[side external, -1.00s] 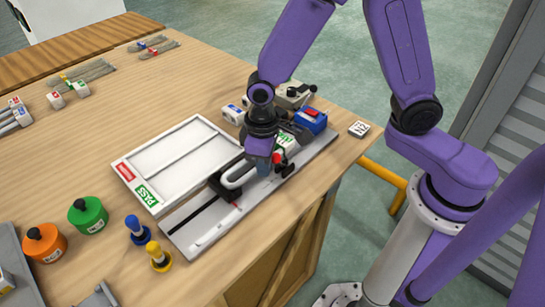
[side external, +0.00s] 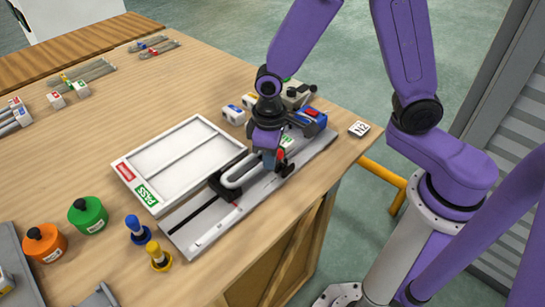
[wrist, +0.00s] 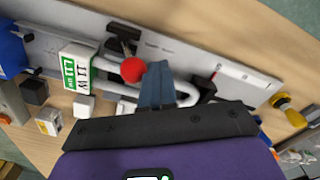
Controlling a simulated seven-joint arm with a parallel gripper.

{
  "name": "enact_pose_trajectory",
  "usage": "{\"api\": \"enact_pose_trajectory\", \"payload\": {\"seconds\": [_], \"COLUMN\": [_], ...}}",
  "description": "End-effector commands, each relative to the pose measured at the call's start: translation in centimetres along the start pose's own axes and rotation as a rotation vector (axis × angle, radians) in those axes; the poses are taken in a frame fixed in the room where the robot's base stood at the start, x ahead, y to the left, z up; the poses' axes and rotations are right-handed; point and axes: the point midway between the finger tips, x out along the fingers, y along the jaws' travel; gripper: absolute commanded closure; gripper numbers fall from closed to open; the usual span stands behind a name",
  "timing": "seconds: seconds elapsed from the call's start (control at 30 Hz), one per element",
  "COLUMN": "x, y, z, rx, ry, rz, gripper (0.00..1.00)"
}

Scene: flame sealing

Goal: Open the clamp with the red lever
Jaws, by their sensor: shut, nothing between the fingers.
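The red lever's ball knob (wrist: 132,70) shows in the wrist view, just left of my fingers. In the side view the red knob (side external: 281,154) is small and partly hidden by my gripper. The black clamp part (wrist: 122,36) lies beyond the knob on the grey rail. My gripper (wrist: 157,72) is shut and empty, with its fingertips beside the knob; whether they touch it I cannot tell. In the side view my gripper (side external: 270,165) is low over the rail. A bent white tube (side external: 240,175) runs to a black holder (side external: 226,187).
The grey rail (side external: 190,232) lies along the table edge, beside a white tray (side external: 178,150) with a PASS label. A blue block (side external: 312,116) and white blocks (side external: 233,114) stand behind my gripper. Blue and yellow pegs (side external: 158,257) stand in front.

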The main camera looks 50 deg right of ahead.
Motion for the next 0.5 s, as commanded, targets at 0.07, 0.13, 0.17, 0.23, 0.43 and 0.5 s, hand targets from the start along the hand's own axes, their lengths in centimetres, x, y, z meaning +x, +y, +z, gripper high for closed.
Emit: {"api": "enact_pose_trajectory", "payload": {"seconds": [0.07,0.13,0.17,0.23,0.43,0.5], "x": [0.14,0.06,0.03,-0.04,-0.12,-0.16], "y": [0.65,0.86,0.94,1.12,1.19,1.13], "z": [0.57,0.71,0.77,0.89,0.92,0.85], "rx": [0.005,0.006,0.006,0.006,0.004,0.004], "ry": [-0.014,-0.015,-0.016,-0.016,-0.015,-0.012], "rz": [0.004,0.004,0.004,0.004,0.004,0.003], "gripper": [1.0,1.0,1.0,1.0,1.0,1.0]}}
